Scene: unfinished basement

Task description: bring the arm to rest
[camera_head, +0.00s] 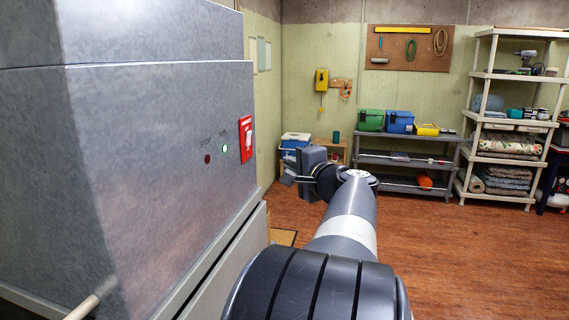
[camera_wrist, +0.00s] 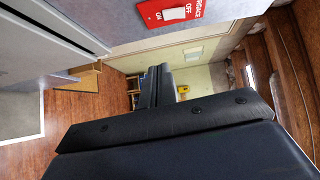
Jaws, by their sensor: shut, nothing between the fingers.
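My arm reaches forward from the bottom of the head view, and its wrist bends to the left. My gripper (camera_head: 288,179) is at its far end, in front of the grey cabinet's right edge, small and partly hidden by the wrist. In the wrist view my gripper (camera_wrist: 158,85) shows as dark fingers close together, shut and empty. A red switch plate (camera_head: 246,139) with a white toggle is on the side of the grey cabinet (camera_head: 150,170). The plate (camera_wrist: 170,11) shows at the top of the wrist view, marked ON and OFF, apart from the fingers.
The tall grey cabinet fills the left, with a lit green lamp (camera_head: 224,148) and a dark red one (camera_head: 207,159). A grey shelf (camera_head: 408,159) with toolboxes and a cream shelf (camera_head: 487,75) stand at the back. The wood floor (camera_head: 480,250) on the right is clear.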

